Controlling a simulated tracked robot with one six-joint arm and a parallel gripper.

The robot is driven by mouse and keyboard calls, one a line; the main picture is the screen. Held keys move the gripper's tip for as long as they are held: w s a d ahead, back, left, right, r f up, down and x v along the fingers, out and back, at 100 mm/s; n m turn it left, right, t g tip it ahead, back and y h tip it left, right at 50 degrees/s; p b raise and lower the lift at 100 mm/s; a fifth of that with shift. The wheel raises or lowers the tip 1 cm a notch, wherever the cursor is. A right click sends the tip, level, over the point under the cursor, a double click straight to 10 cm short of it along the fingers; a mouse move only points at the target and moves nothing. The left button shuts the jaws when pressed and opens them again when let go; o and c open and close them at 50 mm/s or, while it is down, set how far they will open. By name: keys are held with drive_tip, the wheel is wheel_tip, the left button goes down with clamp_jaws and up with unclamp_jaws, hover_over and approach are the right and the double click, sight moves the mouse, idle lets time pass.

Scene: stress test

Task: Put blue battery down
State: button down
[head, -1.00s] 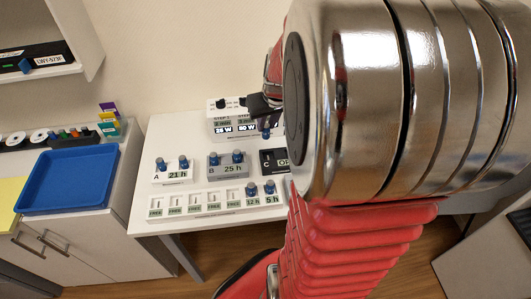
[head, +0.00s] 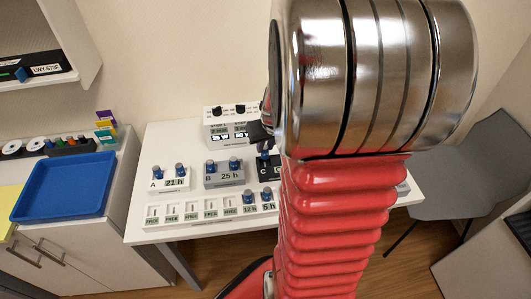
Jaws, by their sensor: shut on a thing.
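My gripper (head: 261,131) shows only in part, left of my large metal arm joint. It is shut on a blue battery (head: 264,148), which hangs below the fingers. The battery is over or at the dark unit C (head: 265,171); I cannot tell whether it touches it. Unit A (head: 157,184) and grey unit B (head: 225,180) each hold two blue-topped batteries. The front white rack (head: 190,222) has several slots labelled FREE and two batteries by the labels 12 h and 5 h. My arm hides the right side of unit C.
A white box with knobs and displays (head: 218,134) stands behind the units on the white table (head: 150,137). A blue tray (head: 30,212) lies on the left cabinet. A grey chair (head: 490,160) stands at the right. The table's back left is clear.

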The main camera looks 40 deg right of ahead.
sight(266, 151)
drive_tip(key=shift+f, duration=1.85)
drive_tip(key=shift+f, duration=0.1)
drive_tip(key=c, duration=1.6)
unclamp_jaws()
drive_tip(key=shift+v, duration=6.1)
